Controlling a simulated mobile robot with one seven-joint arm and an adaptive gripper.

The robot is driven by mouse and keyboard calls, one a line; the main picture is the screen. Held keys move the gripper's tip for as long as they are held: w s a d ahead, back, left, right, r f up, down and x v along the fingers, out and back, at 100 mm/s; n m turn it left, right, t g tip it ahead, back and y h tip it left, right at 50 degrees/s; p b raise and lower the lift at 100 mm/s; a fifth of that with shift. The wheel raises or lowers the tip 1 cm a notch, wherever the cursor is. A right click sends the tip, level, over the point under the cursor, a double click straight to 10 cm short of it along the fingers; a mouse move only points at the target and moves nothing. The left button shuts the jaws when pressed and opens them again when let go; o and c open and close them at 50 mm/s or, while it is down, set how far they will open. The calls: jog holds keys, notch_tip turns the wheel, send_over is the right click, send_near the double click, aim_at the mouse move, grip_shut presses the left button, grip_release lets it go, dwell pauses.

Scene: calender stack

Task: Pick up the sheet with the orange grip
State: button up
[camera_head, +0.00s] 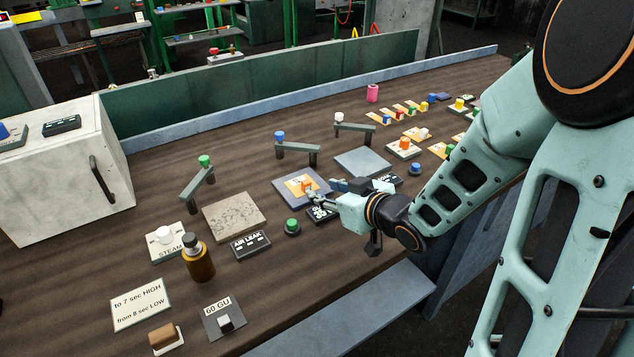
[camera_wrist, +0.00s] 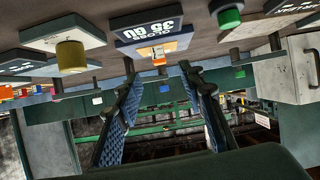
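A small sheet (camera_head: 292,190) with an orange grip (camera_head: 306,186) on top lies on a blue-grey plate (camera_head: 283,203) near the middle of the table. My gripper (camera_head: 321,189) is low over the table, just right of the grip, pointing towards it. In the wrist view, which is upside down, my gripper (camera_wrist: 158,68) has its two blue-padded fingers spread apart and nothing held. Part of the plate's right side is hidden by the gripper.
A green knob (camera_head: 292,226) and a dark label plate (camera_head: 321,214) sit close in front. A post with a blue-topped arm (camera_head: 297,149) stands behind. A speckled plate (camera_head: 233,216) lies left.

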aim_at(309, 183)
jog(key=shift+s+d+r+m+t, duration=0.1)
jog(key=shift+s+r+m+t, duration=0.1)
jog(key=shift+m+t, duration=0.15)
jog(key=b+x, duration=0.1)
jog(key=x, duration=0.4)
jog(key=shift+w, duration=0.15)
jog(key=shift+x, duration=2.7)
jog(key=shift+f, duration=0.15)
jog(key=shift+c, duration=0.2)
grip_shut()
